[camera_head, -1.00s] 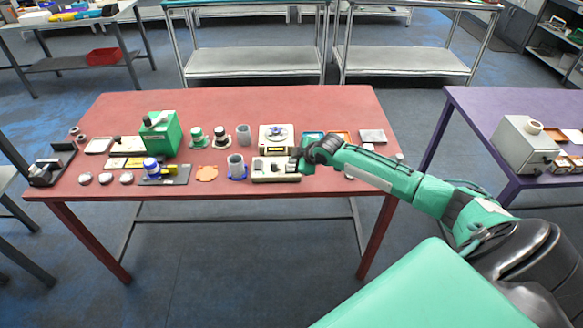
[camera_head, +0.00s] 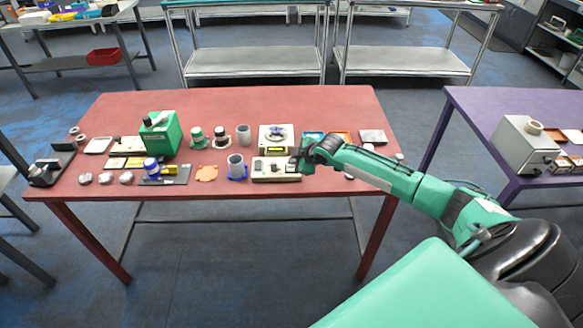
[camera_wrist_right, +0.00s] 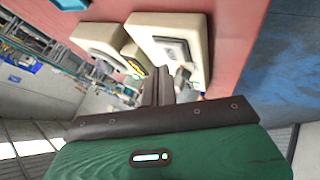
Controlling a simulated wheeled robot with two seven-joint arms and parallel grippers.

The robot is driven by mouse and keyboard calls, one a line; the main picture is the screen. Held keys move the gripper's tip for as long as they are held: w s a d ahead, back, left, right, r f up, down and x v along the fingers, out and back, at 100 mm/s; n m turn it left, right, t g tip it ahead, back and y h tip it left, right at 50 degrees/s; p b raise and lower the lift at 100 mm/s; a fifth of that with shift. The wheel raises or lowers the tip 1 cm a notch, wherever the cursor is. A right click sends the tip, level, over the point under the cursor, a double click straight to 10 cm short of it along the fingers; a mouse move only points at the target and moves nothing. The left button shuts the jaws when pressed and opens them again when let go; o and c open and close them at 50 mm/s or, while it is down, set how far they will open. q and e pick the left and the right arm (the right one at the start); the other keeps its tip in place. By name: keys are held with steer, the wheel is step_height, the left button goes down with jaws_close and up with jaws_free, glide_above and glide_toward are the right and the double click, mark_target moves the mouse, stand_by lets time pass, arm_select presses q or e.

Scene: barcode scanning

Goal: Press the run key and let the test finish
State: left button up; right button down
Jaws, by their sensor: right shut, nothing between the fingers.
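A low cream device (camera_head: 268,175) sits near the front edge of the red table, right of centre. My right gripper (camera_head: 296,160) is shut and empty, at the right end of this device, pointing left. In the right wrist view the closed fingers (camera_wrist_right: 165,85) are in front of a cream housing (camera_wrist_right: 150,27) with a grey panel. A small lit display (camera_wrist_right: 134,66) shows beside the fingers. I cannot make out the run key or tell whether the fingertips touch anything. A second cream device with a round top (camera_head: 265,143) stands just behind. My left gripper is not in view.
The red table (camera_head: 230,100) is clear along its back. A grey mug (camera_head: 235,166), an orange disc (camera_head: 206,173) and a green box (camera_head: 168,140) stand to the left. Trays (camera_head: 372,136) lie behind my right forearm. A purple table (camera_head: 480,110) stands at right.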

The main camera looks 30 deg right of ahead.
steer(key=shift+f, duration=0.1)
stand_by(0.3)
steer(key=shift+f, duration=0.35)
steer(key=shift+f, duration=0.5)
stand_by(0.6)
steer(key=shift+r, duration=0.1)
steer(key=shift+r+p, duration=0.6)
steer(key=shift+r, duration=0.2)
step_height(320, 180, up, 5)
steer(key=p, duration=0.4)
stand_by(0.4)
